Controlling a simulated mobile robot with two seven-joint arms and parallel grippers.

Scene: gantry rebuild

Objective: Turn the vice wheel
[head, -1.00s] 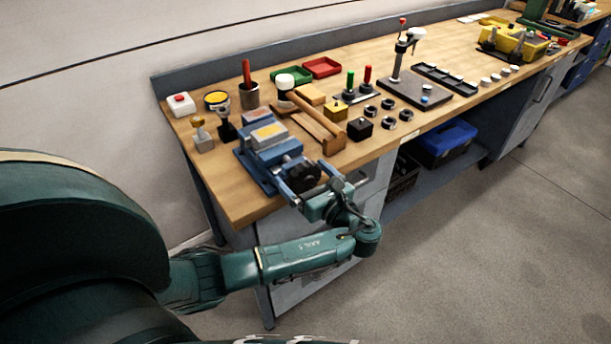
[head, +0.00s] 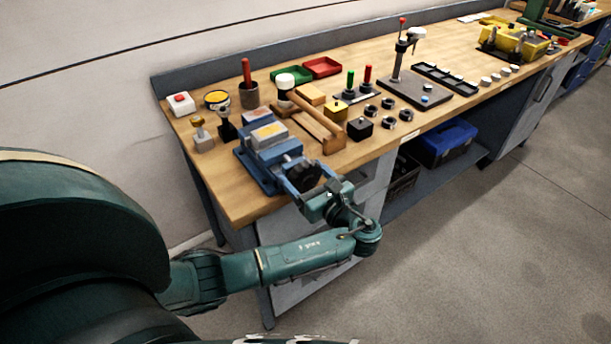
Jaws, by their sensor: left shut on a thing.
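The blue vice (head: 262,152) sits at the front left edge of the wooden bench. Its black wheel (head: 305,176) faces the front edge. My left gripper (head: 304,183) reaches up from the floor side of the bench, with its fingers on either side of the wheel, and is shut on it. The far finger is partly hidden behind the wheel. My right gripper is not in view.
Black rings, a black cube (head: 360,127) and a drill stand (head: 398,65) are further right. The floor in front is clear.

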